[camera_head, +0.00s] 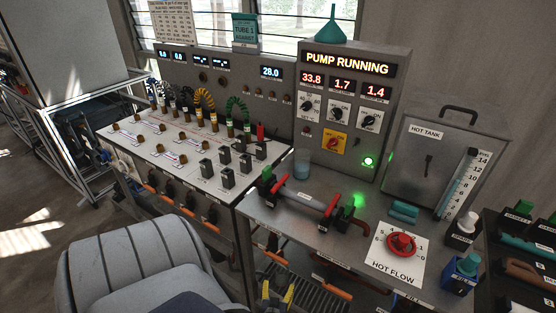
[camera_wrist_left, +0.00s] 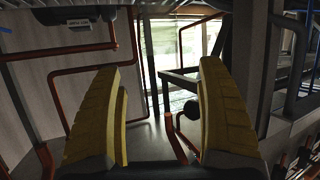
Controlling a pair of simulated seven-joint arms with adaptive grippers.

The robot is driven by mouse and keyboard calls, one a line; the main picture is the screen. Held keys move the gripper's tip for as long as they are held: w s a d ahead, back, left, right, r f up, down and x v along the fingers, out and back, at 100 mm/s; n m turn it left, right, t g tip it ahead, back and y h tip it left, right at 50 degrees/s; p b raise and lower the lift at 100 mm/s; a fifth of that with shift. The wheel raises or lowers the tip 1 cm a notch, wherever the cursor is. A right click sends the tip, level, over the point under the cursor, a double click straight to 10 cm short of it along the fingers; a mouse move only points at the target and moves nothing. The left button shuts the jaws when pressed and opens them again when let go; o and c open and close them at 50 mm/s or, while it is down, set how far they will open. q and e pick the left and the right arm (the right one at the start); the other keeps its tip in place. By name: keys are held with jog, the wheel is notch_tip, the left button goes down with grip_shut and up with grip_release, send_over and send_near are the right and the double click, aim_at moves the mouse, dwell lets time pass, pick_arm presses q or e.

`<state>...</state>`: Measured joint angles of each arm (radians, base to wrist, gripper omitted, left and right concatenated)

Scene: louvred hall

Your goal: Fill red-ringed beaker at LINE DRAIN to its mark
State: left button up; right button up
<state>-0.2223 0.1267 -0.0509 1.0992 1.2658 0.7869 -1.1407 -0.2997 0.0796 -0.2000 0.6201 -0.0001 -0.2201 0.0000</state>
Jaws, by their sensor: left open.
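My left gripper (camera_head: 278,291) is low in front of the right bench's front edge. In the left wrist view its yellow fingers (camera_wrist_left: 158,70) stand wide apart with nothing between them. A pale blue translucent beaker (camera_head: 302,164) stands on the bench in front of the PUMP RUNNING panel (camera_head: 347,64); I cannot make out a red ring or a mark on it. A small label hangs under the bench in the wrist view (camera_wrist_left: 82,20), too blurred to read, so I cannot confirm the LINE DRAIN. My right gripper is not in view.
A red HOT FLOW wheel (camera_head: 401,244) is at the right, below the hot tank (camera_head: 430,155). Copper pipes (camera_wrist_left: 52,95) run under the bench.

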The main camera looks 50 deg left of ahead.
pick_arm(q)
jog(key=s+d+f+m+g+h, duration=0.1)
jog(key=s+d+f+m+h, duration=0.35)
jog(key=d+f, duration=0.2)
jog(key=s+d+f+m+h, duration=0.35)
jog(key=s+d+f, duration=0.2)
jog(key=d, duration=0.25)
jog(key=s+d+f+m+g, duration=0.1)
jog(key=s+f+g, duration=0.1)
jog(key=s, duration=0.5)
jog(key=s+d+f+m+g, duration=0.1)
jog(key=s+f+g, duration=0.2)
jog(key=s+f, duration=0.2)
jog(key=s+d+f+m+g+h, duration=0.1)
jog(key=s+d+f+m+g, duration=0.1)
jog(key=s, duration=0.9)
jog(key=shift+s+f+g, duration=0.2)
jog(key=shift+f+g, duration=0.2)
jog(key=shift+f, duration=0.45)
